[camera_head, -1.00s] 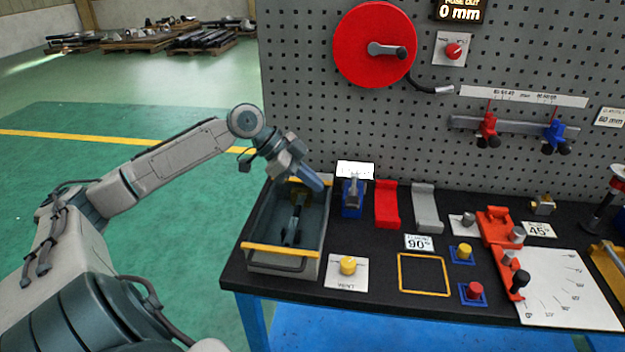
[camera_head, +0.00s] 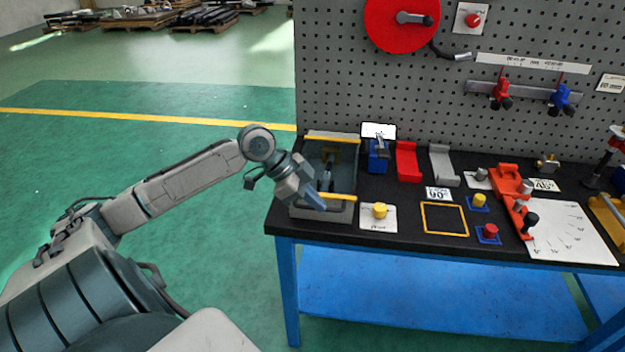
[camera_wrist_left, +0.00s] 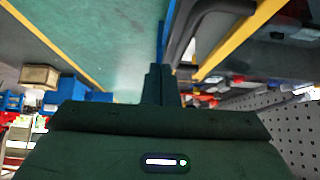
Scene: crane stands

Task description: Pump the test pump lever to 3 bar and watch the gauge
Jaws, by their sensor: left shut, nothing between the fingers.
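A grey open box with yellow bars across its back and front (camera_head: 342,196) stands at the bench's left end. It looks like the test pump's tank. A dark part (camera_head: 327,178) stands inside it; I cannot tell if this is the lever. My left gripper (camera_head: 316,202) is shut and empty at the box's front left, covering part of its front edge. In the left wrist view the closed fingers (camera_wrist_left: 160,86) point toward a dark bent bar (camera_wrist_left: 205,18) and a yellow bar (camera_wrist_left: 240,40). No dial gauge is readable; a small white panel (camera_head: 379,130) stands behind. My right gripper is not in view.
A yellow knob (camera_head: 380,211) on a white plate sits just right of the box. A blue holder (camera_head: 377,160), a red bracket (camera_head: 408,165) and a grey bracket (camera_head: 443,167) stand along the back. A pegboard (camera_head: 335,85) rises behind the bench. Green floor left of the bench is clear.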

